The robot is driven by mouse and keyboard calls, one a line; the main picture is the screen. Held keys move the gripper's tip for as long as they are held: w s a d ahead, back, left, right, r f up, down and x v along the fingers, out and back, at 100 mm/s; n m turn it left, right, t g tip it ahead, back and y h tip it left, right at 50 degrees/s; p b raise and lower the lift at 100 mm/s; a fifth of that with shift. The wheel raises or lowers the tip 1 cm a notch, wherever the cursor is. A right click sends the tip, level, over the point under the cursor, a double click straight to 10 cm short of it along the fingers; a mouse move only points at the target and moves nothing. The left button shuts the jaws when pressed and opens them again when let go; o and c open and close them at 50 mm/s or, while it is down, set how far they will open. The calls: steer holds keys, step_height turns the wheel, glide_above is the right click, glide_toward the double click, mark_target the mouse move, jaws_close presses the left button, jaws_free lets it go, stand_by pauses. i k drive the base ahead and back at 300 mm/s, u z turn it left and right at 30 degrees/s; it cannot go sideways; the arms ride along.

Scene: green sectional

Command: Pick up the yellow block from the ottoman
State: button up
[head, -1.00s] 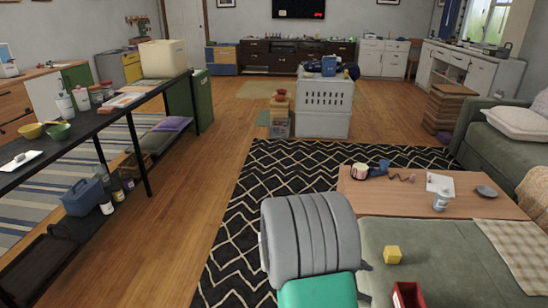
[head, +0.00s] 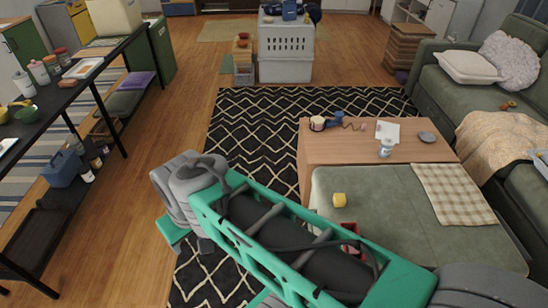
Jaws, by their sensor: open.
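The yellow block (head: 340,200) lies on the green ottoman (head: 410,240), near its left edge in the picture. Nothing touches the block, and its top and front show clearly. My green and grey arm stretches across the lower middle of the view and hides the ottoman's near left part. My gripper is not in view.
A red object (head: 350,229) sits close in front of the block, partly hidden by my arm. A checked cloth (head: 453,194) covers the ottoman's right part. A wooden coffee table (head: 330,150) adjoins its far side, with a mug, bottle and papers. A sofa stands at right.

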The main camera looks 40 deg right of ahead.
mark_target(339, 200)
steer(key=u, duration=0.05)
steer(key=k, duration=0.3)
steer(key=u, duration=2)
steer(key=i, duration=0.5)
steer(key=z, duration=4.15)
steer(key=i, duration=0.5)
steer(key=z, duration=0.45)
steer(key=k, duration=0.35)
steer(key=u, duration=1.05)
